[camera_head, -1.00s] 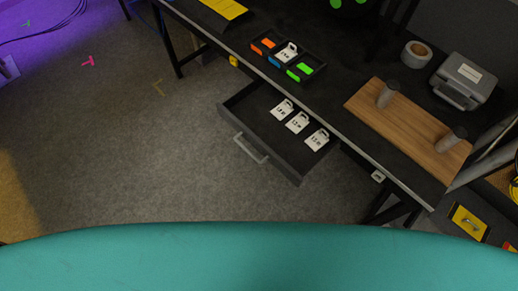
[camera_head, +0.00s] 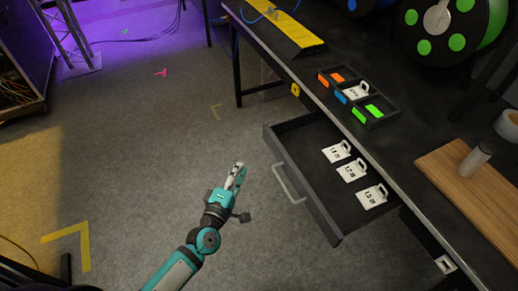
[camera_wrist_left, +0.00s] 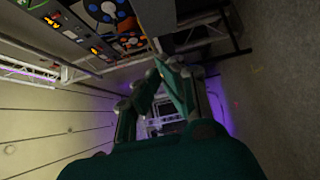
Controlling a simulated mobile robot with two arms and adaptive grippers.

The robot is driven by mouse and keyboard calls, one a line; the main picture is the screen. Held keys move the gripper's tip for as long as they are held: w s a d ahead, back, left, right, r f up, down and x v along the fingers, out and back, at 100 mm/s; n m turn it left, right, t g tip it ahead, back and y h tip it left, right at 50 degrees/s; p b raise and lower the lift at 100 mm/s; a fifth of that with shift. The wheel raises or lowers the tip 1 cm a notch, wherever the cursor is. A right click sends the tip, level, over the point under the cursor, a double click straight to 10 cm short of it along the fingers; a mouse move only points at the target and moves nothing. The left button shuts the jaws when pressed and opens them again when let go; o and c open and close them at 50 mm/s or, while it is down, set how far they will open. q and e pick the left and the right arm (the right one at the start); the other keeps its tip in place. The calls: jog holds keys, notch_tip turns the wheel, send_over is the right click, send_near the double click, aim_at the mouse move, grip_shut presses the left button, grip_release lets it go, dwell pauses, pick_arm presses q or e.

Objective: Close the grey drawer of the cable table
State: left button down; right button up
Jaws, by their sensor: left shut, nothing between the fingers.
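The grey drawer (camera_head: 328,218) of the cable table (camera_head: 400,165) is pulled out in the head view. Its bar handle (camera_head: 288,184) is on the front panel, facing left. Several white labelled tags (camera_head: 351,170) lie inside it. My left gripper (camera_head: 238,172) is shut and empty. In the picture it is to the left of the handle, apart from it, over the floor. Its fingers also show in the left wrist view (camera_wrist_left: 160,85), where the drawer is not seen. My right gripper is not in view.
The floor (camera_head: 150,140) left of the drawer is mostly clear.

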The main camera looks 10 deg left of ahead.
pick_arm(q)
send_near(266, 135)
jog(key=w+a, duration=0.2)
jog(key=a, duration=0.1)
jog(key=w+d, duration=0.2)
jog(key=d, duration=0.1)
jog(key=shift+w+d+r, duration=0.1)
jog(key=shift+w+d, duration=0.1)
jog(key=shift+w, duration=0.15)
jog(key=shift+w+d, duration=0.15)
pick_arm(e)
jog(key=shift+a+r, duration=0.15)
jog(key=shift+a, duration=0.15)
pick_arm(q)
jog(key=shift+d, duration=0.1)
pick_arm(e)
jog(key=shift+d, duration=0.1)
